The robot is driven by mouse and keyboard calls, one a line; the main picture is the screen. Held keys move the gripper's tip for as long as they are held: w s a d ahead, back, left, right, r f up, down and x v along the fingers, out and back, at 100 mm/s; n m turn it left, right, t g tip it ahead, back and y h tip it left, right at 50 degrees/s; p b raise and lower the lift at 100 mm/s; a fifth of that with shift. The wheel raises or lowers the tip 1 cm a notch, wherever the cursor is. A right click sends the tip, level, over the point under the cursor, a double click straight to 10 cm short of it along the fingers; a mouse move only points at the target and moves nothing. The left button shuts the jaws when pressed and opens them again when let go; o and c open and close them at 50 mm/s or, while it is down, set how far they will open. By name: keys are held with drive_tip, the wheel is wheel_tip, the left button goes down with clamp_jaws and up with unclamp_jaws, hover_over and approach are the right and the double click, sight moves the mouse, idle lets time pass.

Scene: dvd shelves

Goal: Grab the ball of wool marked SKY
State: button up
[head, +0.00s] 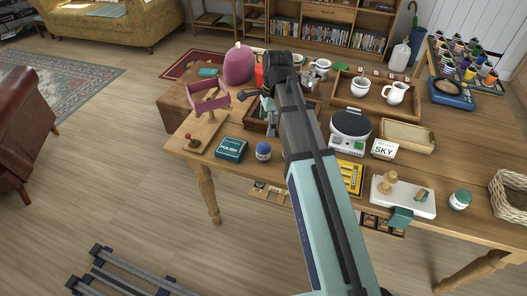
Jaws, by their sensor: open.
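A white card (384,149) printed with SKY in large letters stands on the wooden table, right of the middle. Smaller print above that word is too small to read. I cannot make out any ball of wool in this view. My arm rises from the bottom edge across the table and bends at its top. What seems to be my gripper (268,106) shows only in part, just left of the arm, over a dark wooden box (257,127). It is open. The arm hides the rest of it and part of the box, and the card lies well to its right.
A round-topped appliance (350,130) and a shallow wooden tray (405,136) stand beside the card. A yellow box (349,177) and a white board (403,197) are in front. A wicker basket (510,196) stands right.

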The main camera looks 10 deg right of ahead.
sight(263, 152)
drive_tip(key=f, duration=0.4)
drive_tip(key=a+f+p, duration=0.1)
drive_tip(key=f, duration=0.4)
drive_tip(key=f+p, duration=0.1)
drive_tip(key=f, duration=0.3)
drive_tip(key=shift+s+a+f, duration=0.1)
drive_tip(key=shift+a+f, duration=0.2)
drive_tip(key=shift+f, duration=0.1)
drive_tip(key=shift+c, duration=0.4)
drive_tip(key=c, duration=1.2)
